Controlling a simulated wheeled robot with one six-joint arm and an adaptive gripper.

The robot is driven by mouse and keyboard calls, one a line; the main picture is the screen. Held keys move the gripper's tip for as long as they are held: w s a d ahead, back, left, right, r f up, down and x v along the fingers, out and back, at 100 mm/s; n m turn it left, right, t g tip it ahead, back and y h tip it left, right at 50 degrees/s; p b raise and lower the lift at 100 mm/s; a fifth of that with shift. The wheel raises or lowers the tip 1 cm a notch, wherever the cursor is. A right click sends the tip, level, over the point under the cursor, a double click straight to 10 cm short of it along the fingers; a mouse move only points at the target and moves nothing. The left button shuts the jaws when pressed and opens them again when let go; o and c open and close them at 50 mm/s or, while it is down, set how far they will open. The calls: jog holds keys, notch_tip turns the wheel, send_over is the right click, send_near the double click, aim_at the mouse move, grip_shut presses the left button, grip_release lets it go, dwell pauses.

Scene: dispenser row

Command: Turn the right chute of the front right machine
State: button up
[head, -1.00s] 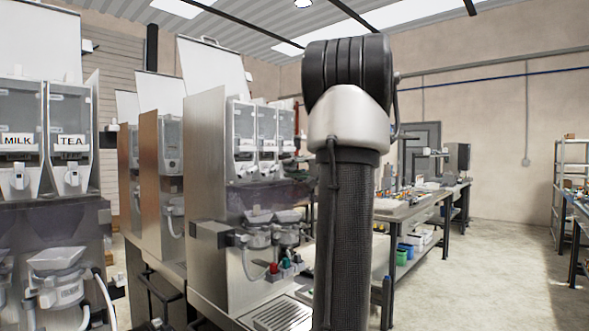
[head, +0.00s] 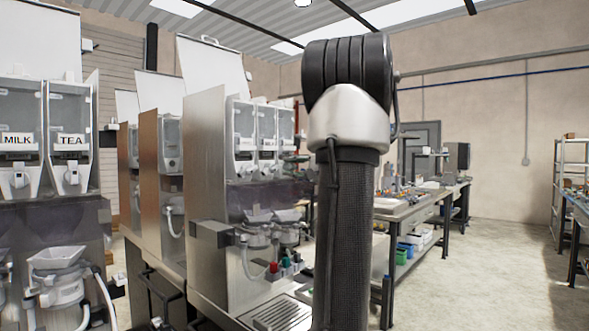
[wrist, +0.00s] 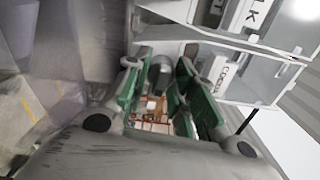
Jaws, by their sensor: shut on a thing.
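The front right machine (head: 208,205) has a steel side panel and a row of clear canisters, with white chutes below them. My gripper (head: 294,160) shows small at the rightmost canister (head: 286,122), partly behind my own arm. In the wrist view, the green finger pads of my gripper (wrist: 164,88) stand on both sides of a small grey chute (wrist: 160,70). The gripper is shut on this chute, which is partly hidden by the fingers. A canister label reading COCOA (wrist: 231,75) is close to the right-hand finger. The chute's exact turn angle is unclear.
White mixing bowls (head: 258,217) and a drip tray (head: 283,313) are below the chutes. Another machine with MILK and TEA canisters (head: 70,140) stands at the left. A workbench (head: 400,208) is behind my arm; the floor at right is open.

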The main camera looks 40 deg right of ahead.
jog(key=o, duration=0.7)
